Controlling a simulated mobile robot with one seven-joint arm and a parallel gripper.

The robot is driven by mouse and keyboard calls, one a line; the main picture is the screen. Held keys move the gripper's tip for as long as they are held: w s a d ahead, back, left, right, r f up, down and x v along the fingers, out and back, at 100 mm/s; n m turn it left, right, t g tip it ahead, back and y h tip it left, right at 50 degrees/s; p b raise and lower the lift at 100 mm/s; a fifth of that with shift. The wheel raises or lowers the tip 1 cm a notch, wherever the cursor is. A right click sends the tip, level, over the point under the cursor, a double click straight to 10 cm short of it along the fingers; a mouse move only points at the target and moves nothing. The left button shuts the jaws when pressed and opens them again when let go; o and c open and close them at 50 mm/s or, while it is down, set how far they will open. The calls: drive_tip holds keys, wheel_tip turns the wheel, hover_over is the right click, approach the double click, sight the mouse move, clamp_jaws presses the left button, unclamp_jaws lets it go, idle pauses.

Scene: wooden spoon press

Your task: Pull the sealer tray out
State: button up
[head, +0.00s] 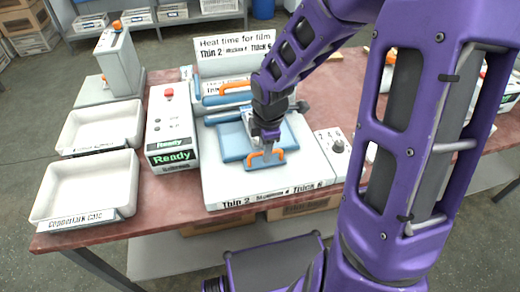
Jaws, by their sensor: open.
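The sealer tray (233,143) is a flat blue tray in the white sealer (215,180) at the middle of the table. An orange handle (279,153) stands at the tray's front edge. My gripper (267,149) is open and points down right at this handle. It hides part of the handle and of the tray, and I cannot tell whether it touches the handle. A second orange handle (236,86) is on the blue upper part of the sealer behind.
A box with a red button reading "Ready" (172,125) stands left of the sealer. Two white bins (85,190) are at the table's left end. A dial box (334,150) is at the right. My arm hides much of the right side. The floor in front is partly clear.

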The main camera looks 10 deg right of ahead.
drive_tip(key=shift+c, duration=0.2)
clamp_jaws()
idle(1.4)
